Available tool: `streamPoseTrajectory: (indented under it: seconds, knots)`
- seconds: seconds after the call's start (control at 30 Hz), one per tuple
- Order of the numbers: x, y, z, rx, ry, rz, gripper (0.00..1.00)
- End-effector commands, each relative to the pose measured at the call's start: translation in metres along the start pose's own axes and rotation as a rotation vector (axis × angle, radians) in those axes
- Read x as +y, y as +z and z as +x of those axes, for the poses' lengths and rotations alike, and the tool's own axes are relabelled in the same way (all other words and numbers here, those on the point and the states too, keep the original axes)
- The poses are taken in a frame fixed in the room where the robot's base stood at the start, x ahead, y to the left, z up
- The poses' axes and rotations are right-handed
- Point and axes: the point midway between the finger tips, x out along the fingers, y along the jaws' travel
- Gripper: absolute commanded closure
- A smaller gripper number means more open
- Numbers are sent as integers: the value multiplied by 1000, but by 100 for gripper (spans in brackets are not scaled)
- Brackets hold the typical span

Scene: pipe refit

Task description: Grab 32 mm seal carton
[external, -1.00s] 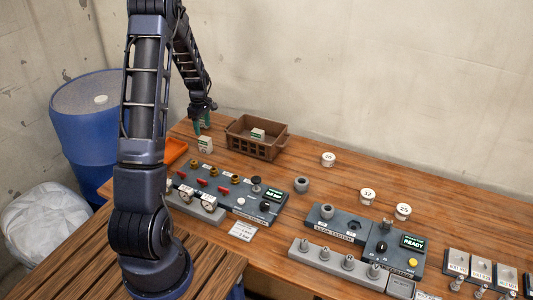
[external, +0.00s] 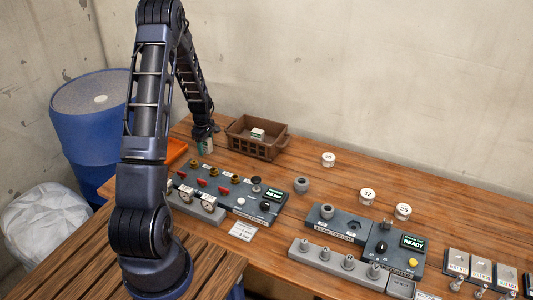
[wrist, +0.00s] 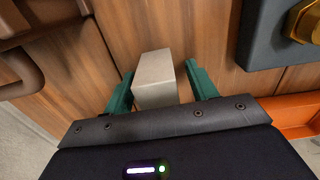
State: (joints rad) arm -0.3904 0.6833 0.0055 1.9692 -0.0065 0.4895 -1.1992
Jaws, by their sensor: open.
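A small pale carton (wrist: 153,78) stands on the wooden bench near the brown crate. In the wrist view it sits between the green fingers of my gripper (wrist: 160,82), one on each side. The fingers are open, and a narrow gap shows beside the carton. No size marking is readable on the faces I see. In the external view my gripper (external: 204,142) is down at the carton and mostly hides it. A second small carton (external: 257,134) shows inside the crate.
The brown crate (external: 250,146) stands just right of my gripper. A grey panel with brass fittings and red levers (external: 228,192) lies in front. An orange tray (external: 175,151) is on the left. Several white round containers (external: 328,159) stand farther right.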

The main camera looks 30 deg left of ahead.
Motion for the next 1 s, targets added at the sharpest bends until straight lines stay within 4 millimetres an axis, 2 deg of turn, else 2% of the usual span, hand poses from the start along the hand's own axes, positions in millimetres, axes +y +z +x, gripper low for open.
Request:
streamPoseTrajectory:
  seconds: [0.23,0.47,0.77,0.87,1.0]
  knots:
    - [0,0,2,0,0,0,45]
    - [0,0,2,0,0,0,90]
    - [0,0,0,1,1,1,91]
    - [1,0,-6,2,3,1,91]
    - [1,0,-26,2,3,2,91]
